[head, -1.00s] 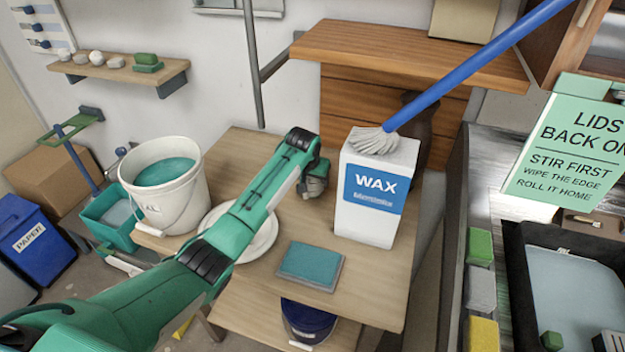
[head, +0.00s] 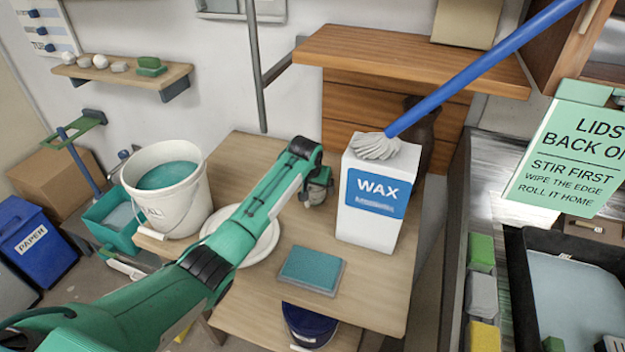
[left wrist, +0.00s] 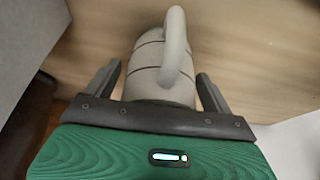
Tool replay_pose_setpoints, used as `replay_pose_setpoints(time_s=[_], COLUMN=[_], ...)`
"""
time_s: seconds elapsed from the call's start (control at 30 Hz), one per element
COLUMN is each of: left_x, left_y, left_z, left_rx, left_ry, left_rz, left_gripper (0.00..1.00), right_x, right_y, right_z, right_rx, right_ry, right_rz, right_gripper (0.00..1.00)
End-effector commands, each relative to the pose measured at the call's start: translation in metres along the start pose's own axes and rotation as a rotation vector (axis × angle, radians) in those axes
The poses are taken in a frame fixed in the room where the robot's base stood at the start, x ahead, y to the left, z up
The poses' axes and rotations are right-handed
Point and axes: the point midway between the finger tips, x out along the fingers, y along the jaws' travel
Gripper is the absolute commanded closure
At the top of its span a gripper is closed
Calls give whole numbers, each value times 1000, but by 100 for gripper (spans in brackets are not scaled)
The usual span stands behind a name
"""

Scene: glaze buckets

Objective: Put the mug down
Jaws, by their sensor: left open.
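The grey mug (left wrist: 163,68) shows in the left wrist view with its handle across it and faint dark bands around its body. It stands between the two spread fingers of my left gripper (left wrist: 158,82), with a visible gap on each side. In the head view the mug (head: 317,192) is small and partly hidden by my left gripper (head: 313,186), at the back of the wooden table (head: 355,292). It appears to rest on the tabletop. My right gripper is not in view.
A white wax container (head: 364,226) stands close right of the mug, with a blue-handled mop (head: 470,75) above it. A plate (head: 262,246) lies under my left arm. A teal sponge (head: 311,270) lies in front. A white bucket (head: 178,205) stands left.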

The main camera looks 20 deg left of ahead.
Motion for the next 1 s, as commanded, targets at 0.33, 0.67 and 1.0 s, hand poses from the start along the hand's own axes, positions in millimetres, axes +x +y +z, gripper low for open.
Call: replay_pose_setpoints(time_s=[0.33, 0.67, 1.0], left_x=[-55, -109, -118], left_y=[0, 0, 0], left_z=[0, 0, 0], left_rx=[0, -1, -1], left_ry=[5, 2, 0], left_rz=[0, 0, 0], left_gripper=[15, 15, 15], right_x=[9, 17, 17], right_y=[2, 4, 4], right_z=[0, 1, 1], right_rx=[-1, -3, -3], right_ry=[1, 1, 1], right_rz=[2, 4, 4], right_gripper=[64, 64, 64])
